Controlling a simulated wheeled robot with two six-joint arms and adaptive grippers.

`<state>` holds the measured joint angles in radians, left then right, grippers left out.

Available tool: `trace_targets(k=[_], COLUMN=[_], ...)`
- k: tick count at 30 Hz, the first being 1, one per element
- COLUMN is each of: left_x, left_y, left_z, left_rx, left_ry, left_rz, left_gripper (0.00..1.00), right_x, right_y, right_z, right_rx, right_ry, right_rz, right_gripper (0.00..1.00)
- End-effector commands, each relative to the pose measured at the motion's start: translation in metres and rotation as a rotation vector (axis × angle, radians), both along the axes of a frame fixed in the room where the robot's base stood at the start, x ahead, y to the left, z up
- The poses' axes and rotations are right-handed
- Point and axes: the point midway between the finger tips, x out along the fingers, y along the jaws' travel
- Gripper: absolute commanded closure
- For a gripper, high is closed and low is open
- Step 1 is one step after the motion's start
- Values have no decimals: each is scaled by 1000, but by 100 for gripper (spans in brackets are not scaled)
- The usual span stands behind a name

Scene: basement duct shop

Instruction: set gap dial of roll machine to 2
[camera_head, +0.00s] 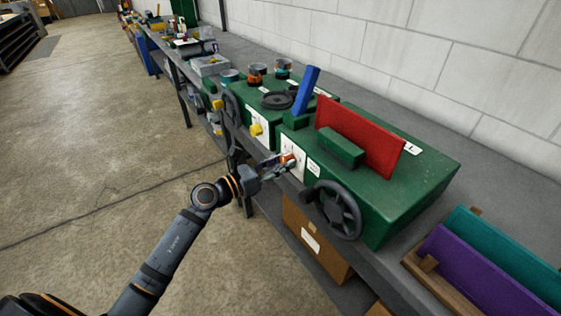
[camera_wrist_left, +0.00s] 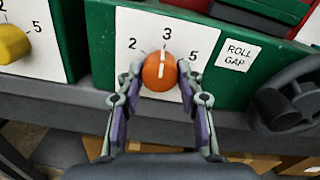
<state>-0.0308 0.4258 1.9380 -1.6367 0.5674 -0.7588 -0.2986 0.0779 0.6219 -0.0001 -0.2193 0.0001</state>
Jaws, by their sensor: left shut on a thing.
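The roll machine (camera_head: 400,175) is a green box on the bench with a red plate, a blue lever and a dark handwheel. Its gap dial (camera_wrist_left: 160,72) is an orange knob with a white pointer line on a white plate marked 2, 3 and 5, beside a "ROLL GAP" label (camera_wrist_left: 238,53). The pointer line stands about upright, toward 3. My left gripper (camera_wrist_left: 159,80) is shut on the orange dial, one finger on each side; in the head view the left gripper (camera_head: 281,163) is at the machine's front face. My right gripper is not in view.
A dark handwheel (camera_head: 338,210) sticks out right of the dial. A second green machine (camera_head: 262,100) with a yellow knob (camera_wrist_left: 12,43) stands to the left. A wooden rack (camera_head: 440,277) holds purple and teal plates at right. The floor at left is clear.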

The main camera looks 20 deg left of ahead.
Motion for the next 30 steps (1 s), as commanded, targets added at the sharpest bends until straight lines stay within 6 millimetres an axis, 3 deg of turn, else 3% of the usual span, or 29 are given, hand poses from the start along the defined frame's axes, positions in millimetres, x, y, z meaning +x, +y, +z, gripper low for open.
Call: trace_targets(k=[18, 30], left_x=[0, 1], left_y=[0, 1], left_z=[6, 4], left_rx=[-417, -662], left_ry=[327, 518], left_rz=[1, 0], left_gripper=[95, 95], right_x=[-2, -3], right_y=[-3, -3], right_z=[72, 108], right_rx=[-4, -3], right_ry=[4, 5], right_rz=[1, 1], right_gripper=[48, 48])
